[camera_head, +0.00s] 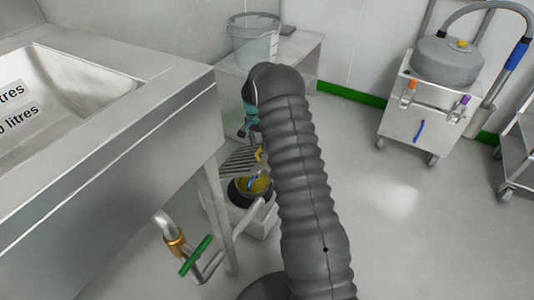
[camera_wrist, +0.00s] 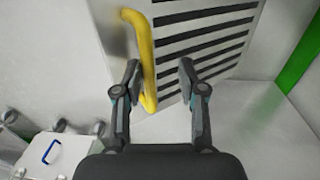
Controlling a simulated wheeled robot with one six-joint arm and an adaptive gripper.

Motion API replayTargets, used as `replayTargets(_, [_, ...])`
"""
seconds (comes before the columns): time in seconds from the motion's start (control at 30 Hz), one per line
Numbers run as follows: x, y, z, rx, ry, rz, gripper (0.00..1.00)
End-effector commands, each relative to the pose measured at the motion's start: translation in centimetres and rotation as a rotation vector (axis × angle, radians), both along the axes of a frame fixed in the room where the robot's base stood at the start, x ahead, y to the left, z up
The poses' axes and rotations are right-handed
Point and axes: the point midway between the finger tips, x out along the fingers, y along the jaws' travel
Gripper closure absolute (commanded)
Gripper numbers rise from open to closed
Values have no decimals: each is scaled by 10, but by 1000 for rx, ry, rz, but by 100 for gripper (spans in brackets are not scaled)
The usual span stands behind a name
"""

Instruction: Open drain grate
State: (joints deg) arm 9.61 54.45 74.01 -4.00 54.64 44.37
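The drain grate (camera_wrist: 205,22) is a pale metal plate with dark parallel slots and a bent yellow handle (camera_wrist: 146,60) along its left side in the wrist view. In the head view the grate (camera_head: 238,161) shows beside the sink leg, partly hidden by my arm; only a bit of yellow shows at its right edge. My gripper (camera_wrist: 160,72) is open, with one finger on each side of the handle's lower part in the picture. The handle is close to the left finger; I cannot tell whether they touch. My gripper (camera_head: 250,128) is mostly hidden in the head view.
A steel sink (camera_head: 160,130) stands at left, with a green-handled pipe valve (camera_head: 197,256) below. A dark-rimmed round vessel (camera_head: 237,194) is below the grate in the picture. A bucket (camera_head: 254,45) stands on a bench behind. A vacuum cart (camera_head: 425,110) is at right. Open floor lies between.

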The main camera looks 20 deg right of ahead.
Motion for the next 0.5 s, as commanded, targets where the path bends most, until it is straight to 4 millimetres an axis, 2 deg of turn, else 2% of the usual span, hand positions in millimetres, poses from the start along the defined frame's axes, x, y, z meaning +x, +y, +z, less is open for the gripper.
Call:
replayTargets(0.2, [-10, -17, -17, 0, -1, -9, 61])
replayTargets(0.5, [-14, -24, -23, -1, -2, -12, 61])
